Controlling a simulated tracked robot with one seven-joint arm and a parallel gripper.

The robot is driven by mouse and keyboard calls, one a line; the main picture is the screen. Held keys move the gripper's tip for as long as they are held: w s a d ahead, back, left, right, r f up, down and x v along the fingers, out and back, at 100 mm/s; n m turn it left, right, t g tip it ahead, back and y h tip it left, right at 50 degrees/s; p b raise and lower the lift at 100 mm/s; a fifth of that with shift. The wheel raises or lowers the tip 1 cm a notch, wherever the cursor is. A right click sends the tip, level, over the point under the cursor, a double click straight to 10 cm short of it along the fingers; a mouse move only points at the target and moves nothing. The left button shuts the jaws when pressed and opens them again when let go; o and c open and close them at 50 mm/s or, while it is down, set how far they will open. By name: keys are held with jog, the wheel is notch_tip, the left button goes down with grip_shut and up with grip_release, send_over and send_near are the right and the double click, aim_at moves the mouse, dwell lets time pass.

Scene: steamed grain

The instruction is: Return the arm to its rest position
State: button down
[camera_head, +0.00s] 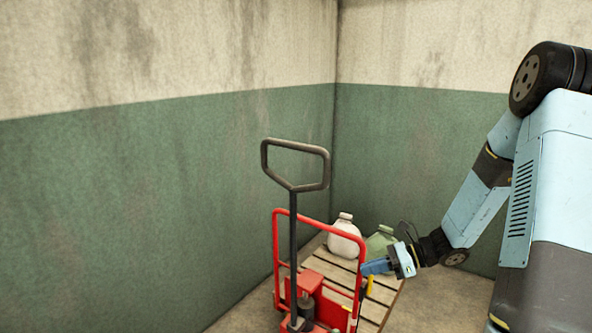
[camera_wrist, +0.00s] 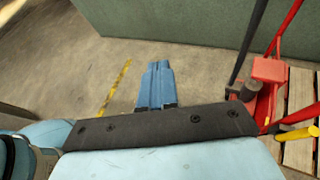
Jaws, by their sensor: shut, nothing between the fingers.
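My arm comes in from the right in the head view, bent down at its elbow. My gripper (camera_head: 365,268) is at the end of it, low in the picture, in front of the pallet and by the right side of a red frame. In the wrist view my gripper (camera_wrist: 157,68) shows its two blue fingers pressed together with nothing between them. Bare concrete floor lies beyond the fingertips.
A red pallet truck (camera_head: 303,283) with a dark handle (camera_head: 294,187) stands near the corner. A wooden pallet (camera_head: 330,267) carries a white jug (camera_head: 344,237) and a green jug (camera_head: 380,242). Green and cream walls enclose the corner. Open floor (camera_wrist: 60,60) shows left in the wrist view.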

jog(key=s+d+r+n+t+h, duration=0.1)
jog(key=s+r+n+t+h, duration=0.1)
jog(key=s+r+n+h, duration=0.4)
jog(key=s+d+r+n+t+h, duration=0.2)
jog(key=s+r+n+h, duration=0.5)
jog(key=s+r+n, duration=0.7)
jog(key=w+v, duration=0.1)
jog(key=v, duration=0.5)
jog(key=shift+r, duration=0.45)
jog(key=shift+s, duration=0.1)
